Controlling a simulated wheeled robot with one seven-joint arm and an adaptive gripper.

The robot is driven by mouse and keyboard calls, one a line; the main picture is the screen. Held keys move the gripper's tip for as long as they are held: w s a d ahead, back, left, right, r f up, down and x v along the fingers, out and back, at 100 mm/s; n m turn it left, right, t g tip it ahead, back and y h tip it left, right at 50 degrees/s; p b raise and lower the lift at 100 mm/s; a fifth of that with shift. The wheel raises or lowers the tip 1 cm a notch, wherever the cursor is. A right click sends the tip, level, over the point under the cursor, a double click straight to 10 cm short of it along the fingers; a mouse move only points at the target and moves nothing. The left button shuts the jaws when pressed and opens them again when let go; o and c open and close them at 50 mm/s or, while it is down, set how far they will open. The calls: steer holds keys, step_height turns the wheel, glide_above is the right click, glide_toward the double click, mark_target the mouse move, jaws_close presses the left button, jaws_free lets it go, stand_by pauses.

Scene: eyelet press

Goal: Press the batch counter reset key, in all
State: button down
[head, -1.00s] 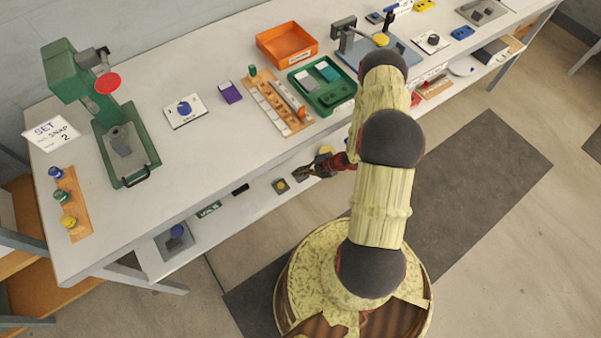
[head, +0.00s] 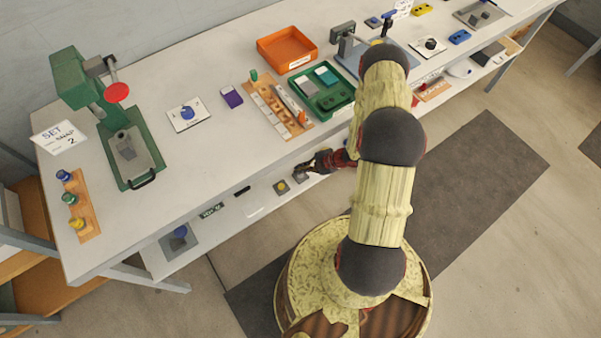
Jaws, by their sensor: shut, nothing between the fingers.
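My gripper (head: 304,168) is shut and empty, over the front of the lower shelf. Its tip is close to a small grey plate (head: 300,177), and I cannot tell whether they touch. A small dark plate with a yellow square key (head: 281,187) lies just left of it. Further left is a black piece like a small display (head: 242,191), with a white card (head: 253,208) in front. I cannot tell which of these is the batch counter reset key. My gripper and forearm hide part of the shelf.
The white bench top (head: 205,155) overhangs the shelf. It carries a green press (head: 125,150), a wooden rack (head: 275,112), a green tray (head: 330,102) and an orange bin (head: 268,55). A grey plate with a blue knob (head: 181,236) lies at the shelf's left end.

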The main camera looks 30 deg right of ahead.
steer(key=shift+r+p, duration=0.7)
steer(key=shift+r, duration=0.5)
